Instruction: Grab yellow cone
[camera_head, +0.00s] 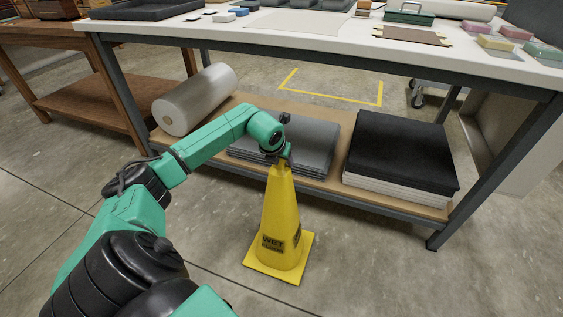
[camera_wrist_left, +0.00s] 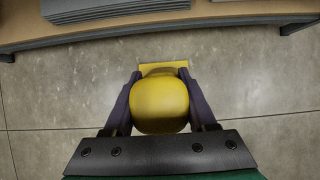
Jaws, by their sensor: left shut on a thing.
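A yellow cone (camera_head: 277,225) with dark lettering and a square base stands upright on the concrete floor in front of the table in the head view. My left gripper (camera_head: 278,160) is at the top of the cone. In the left wrist view the rounded yellow top of the cone (camera_wrist_left: 160,104) sits between the two dark fingers of my left gripper (camera_wrist_left: 160,100), which are shut on it. The lower part of the cone is mostly hidden behind its top there. My right gripper is in neither view.
A white-topped table (camera_head: 330,42) with grey legs stands just behind the cone. Its lower shelf (camera_head: 330,183) holds a rolled sheet (camera_head: 195,98), grey stacked sheets (camera_head: 310,145) and black and white slabs (camera_head: 402,150). Floor in front is clear.

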